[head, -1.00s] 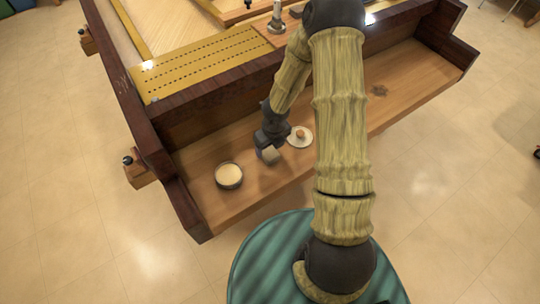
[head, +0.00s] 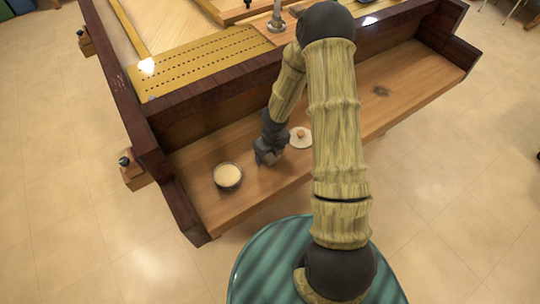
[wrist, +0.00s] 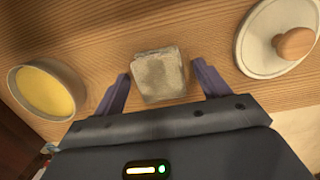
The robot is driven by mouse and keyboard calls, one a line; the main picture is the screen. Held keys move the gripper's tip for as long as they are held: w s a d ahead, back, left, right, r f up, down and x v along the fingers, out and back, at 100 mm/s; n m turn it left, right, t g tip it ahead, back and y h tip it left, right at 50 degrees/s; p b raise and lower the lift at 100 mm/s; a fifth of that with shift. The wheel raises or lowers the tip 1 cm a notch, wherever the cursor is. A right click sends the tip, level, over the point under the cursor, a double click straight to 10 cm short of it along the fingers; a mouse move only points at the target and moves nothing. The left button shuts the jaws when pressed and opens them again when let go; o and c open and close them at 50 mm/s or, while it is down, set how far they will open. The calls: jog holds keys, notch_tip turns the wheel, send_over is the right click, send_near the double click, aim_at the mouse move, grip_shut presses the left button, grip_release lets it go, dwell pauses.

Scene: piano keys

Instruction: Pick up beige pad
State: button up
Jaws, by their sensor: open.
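The beige pad (wrist: 159,74) is a small, worn, squarish block on the wooden shelf. In the wrist view it sits between the two fingertips of my gripper (wrist: 161,82), with a visible gap on each side. The fingers are open and do not appear to touch it. In the head view my gripper (head: 268,154) is low over the shelf, and it hides the pad there.
A bowl with yellowish contents (wrist: 47,91) stands left of my gripper, also in the head view (head: 228,175). A white disc with a round wooden knob (wrist: 276,38) lies close on the right. The wooden shelf (head: 405,85) is mostly clear farther right.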

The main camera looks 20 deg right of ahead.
jog(key=c, duration=1)
jog(key=shift+c, duration=0.2)
jog(key=shift+r, duration=0.1)
notch_tip(320, 180, up, 10)
jog(key=p, duration=0.6)
